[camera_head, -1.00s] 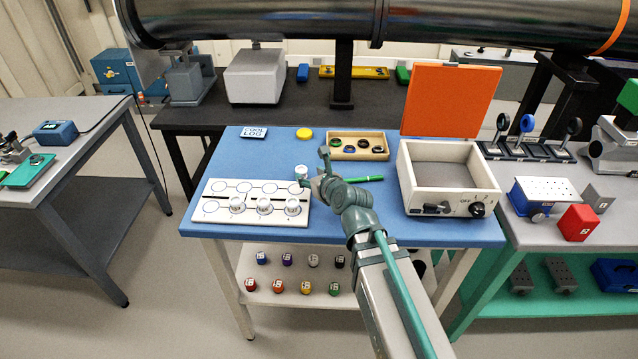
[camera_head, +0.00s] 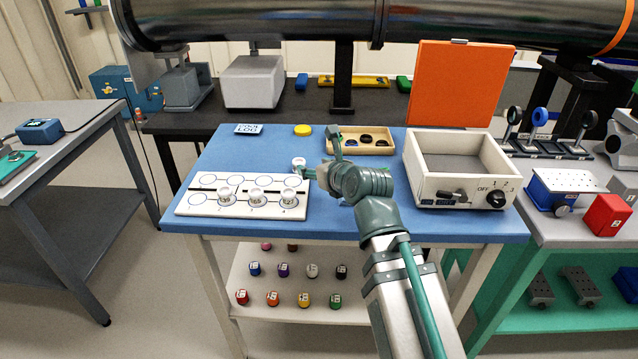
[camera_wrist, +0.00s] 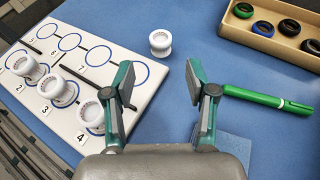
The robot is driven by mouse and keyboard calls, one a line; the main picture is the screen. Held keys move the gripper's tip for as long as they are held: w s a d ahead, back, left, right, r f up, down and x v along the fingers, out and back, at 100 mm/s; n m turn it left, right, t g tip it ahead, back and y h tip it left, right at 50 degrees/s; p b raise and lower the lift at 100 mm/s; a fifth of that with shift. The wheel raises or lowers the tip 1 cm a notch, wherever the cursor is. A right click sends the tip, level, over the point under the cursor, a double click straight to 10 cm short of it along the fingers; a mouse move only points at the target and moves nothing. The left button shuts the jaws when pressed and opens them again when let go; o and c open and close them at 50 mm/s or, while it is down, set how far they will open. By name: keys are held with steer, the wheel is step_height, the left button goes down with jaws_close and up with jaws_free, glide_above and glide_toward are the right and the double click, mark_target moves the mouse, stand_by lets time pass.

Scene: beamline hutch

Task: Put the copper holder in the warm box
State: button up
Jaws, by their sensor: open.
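Three white spool-like holders stand on a white numbered board: at 2 (camera_wrist: 27,66), at 3 (camera_wrist: 57,88) and at 4 (camera_wrist: 88,112). Place 1 and the back row are empty. A loose white holder (camera_wrist: 160,42) stands upright on the blue table beside the board, also in the head view (camera_head: 299,164). None looks copper-coloured; I cannot tell which is copper. My gripper (camera_wrist: 159,78) is open and empty, low over the table, with the loose holder beyond its fingertips, roughly between them. The warm box (camera_head: 462,192), likely the white one with dial and switch, has its orange lid (camera_head: 458,85) raised; its visible inside is empty.
A green marker (camera_wrist: 266,100) lies right of my gripper. A wooden tray (camera_head: 385,148) with several dark rings is behind it. Coloured jars stand on the shelf below.

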steer(key=shift+s+d+b, duration=0.35)
steer(key=shift+s+b, duration=0.2)
steer(key=shift+b, duration=1.25)
steer(key=shift+r, duration=0.1)
steer(key=shift+c, duration=1.1)
steer(key=shift+s+r, duration=0.1)
